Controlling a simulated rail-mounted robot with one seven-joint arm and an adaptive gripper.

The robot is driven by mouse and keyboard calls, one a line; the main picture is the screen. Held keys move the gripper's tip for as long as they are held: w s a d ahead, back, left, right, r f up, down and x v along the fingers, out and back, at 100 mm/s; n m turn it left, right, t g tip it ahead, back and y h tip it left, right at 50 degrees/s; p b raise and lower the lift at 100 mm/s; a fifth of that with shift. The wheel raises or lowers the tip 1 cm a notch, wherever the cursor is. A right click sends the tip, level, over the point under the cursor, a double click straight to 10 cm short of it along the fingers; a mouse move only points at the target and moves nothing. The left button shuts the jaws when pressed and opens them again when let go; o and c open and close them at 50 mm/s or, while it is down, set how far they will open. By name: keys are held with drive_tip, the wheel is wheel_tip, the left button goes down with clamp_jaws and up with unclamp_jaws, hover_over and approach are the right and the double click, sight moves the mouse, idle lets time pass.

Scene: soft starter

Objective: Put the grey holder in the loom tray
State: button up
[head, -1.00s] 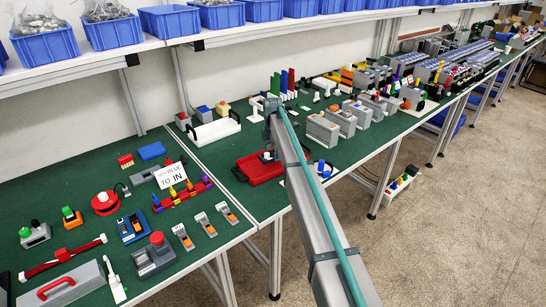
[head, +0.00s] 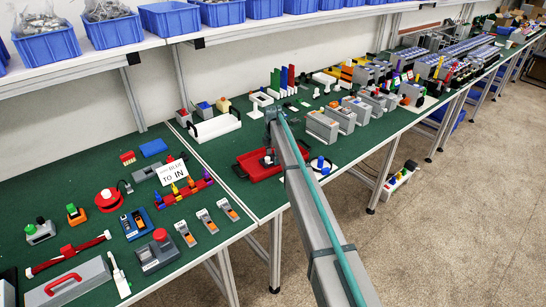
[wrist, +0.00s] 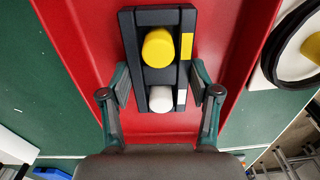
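The grey holder (wrist: 151,72) is a dark block with a yellow round piece and a white round piece set in it, and small yellow and white labels on one side. In the wrist view it shows against the floor of a red tray (wrist: 82,40). My gripper (wrist: 159,86) has one finger on each side of the holder, close against its sides. Whether the pads press on it is unclear. In the head view the red tray (head: 247,160) is partly behind my arm, with a small dark shape over it. I cannot tell which tray is the loom tray.
A white tray (head: 214,128) stands behind the red tray. Grey device boxes (head: 321,127) stand to the right. A black ring on a white plate (wrist: 290,45) lies right of the red tray. Green mat is bare between the red and white trays.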

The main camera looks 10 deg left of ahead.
sight(273, 158)
drive_tip(key=o, duration=0.5)
drive_tip(key=shift+c, duration=0.2)
drive_tip(key=shift+r, duration=0.1)
wheel_tip(273, 158, up, 12)
drive_tip(key=b, duration=0.4)
